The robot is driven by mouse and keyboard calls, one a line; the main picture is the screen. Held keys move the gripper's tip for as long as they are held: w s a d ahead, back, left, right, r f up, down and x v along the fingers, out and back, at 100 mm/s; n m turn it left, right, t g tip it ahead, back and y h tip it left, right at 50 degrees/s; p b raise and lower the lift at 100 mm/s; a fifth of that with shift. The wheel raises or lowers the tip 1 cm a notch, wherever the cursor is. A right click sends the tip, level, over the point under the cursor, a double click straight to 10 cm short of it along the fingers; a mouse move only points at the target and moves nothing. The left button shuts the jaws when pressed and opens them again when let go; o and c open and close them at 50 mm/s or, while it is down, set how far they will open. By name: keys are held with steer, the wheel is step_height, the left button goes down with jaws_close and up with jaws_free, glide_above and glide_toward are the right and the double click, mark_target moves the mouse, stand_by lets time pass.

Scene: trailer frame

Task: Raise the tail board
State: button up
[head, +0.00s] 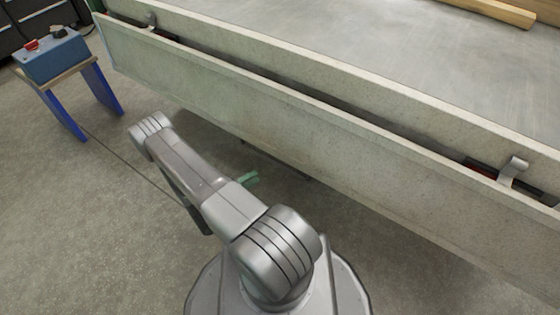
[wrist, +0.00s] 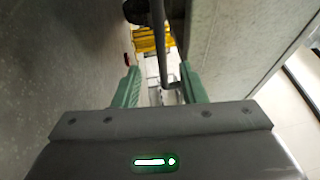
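The tail board (head: 300,140) is a long, pale speckled panel along the trailer's near edge in the head view. A dark gap separates its upper edge from the bed's edge, and it looks tilted slightly outward. Metal latches (head: 513,170) sit near the gap at the right and far left. My gripper's green fingers (head: 250,180) show partly behind my arm, low in front of the board. In the wrist view my gripper (wrist: 160,88) has its fingers apart. A thin grey rod (wrist: 159,45) shows between them; I cannot tell whether it touches. A pale panel fills the right side there.
A blue control box (head: 52,58) with a red knob stands on a blue-legged stand at left. Timber (head: 490,10) lies on the grey trailer bed (head: 400,60). Concrete floor (head: 80,220) is clear at lower left. A yellow object (wrist: 145,42) shows beyond my fingers.

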steer(key=b+x, duration=0.2)
steer(key=x, duration=1.1)
steer(key=shift+d, duration=0.2)
steer(key=shift+r, duration=0.1)
jaws_close()
